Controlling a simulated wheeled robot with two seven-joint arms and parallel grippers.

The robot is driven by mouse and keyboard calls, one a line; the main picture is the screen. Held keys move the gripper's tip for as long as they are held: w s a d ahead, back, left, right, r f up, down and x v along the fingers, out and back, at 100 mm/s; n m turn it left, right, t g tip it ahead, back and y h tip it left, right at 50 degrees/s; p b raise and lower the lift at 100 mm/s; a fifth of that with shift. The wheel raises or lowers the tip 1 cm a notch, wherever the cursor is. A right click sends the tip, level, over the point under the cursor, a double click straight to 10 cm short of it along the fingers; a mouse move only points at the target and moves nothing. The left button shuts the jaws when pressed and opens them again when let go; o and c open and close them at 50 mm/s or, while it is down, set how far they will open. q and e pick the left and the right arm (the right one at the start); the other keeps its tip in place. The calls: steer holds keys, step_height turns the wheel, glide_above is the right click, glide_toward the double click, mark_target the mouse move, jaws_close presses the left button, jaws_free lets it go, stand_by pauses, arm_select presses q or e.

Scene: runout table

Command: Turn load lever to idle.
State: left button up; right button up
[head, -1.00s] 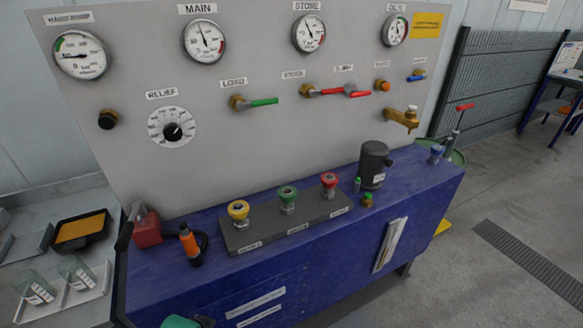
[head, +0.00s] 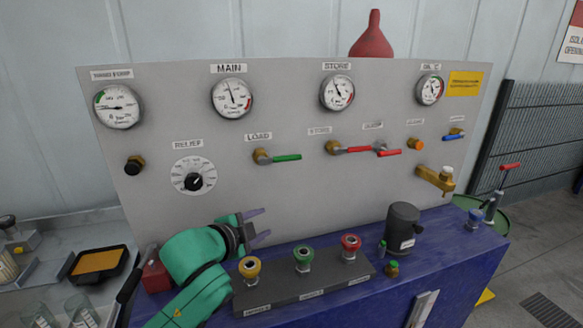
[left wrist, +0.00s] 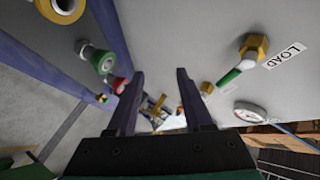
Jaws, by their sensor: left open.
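The load lever (head: 286,158) has a green handle on a brass hub, under the LOAD label (head: 258,136) on the grey panel. Its handle points right, about level. In the left wrist view the lever (left wrist: 231,76) shows at the upper right, outside the fingers. My left gripper (head: 262,224) is open and empty. It is below and slightly left of the lever, in front of the panel and above the yellow-topped coupling, apart from the lever. My right gripper is not in view.
The relief dial (head: 193,176) is left of the lever. Red-handled levers (head: 362,150) are to its right. A block (head: 305,283) with yellow, green and red couplings stands below. A dark canister (head: 402,228) stands right of it. The panel face around the load lever is free.

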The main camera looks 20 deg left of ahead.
mark_target(289, 158)
arm_select(q)
steer(key=w+r+m+t+h, duration=0.1)
steer(key=w+r+m+t, duration=0.3)
steer(key=r, duration=0.8)
steer(key=shift+m+g, duration=0.4)
steer(key=shift+g, duration=0.2)
steer(key=p+x, duration=0.5)
steer(key=x, duration=0.7)
steer(key=shift+w+d+f, duration=0.1)
steer(key=shift+w+f, duration=0.05)
steer(key=shift+w, duration=0.1)
steer(key=shift+w+d+f, duration=0.1)
steer(key=shift+w+f, duration=0.1)
steer(key=shift+w, duration=0.1)
jaws_close()
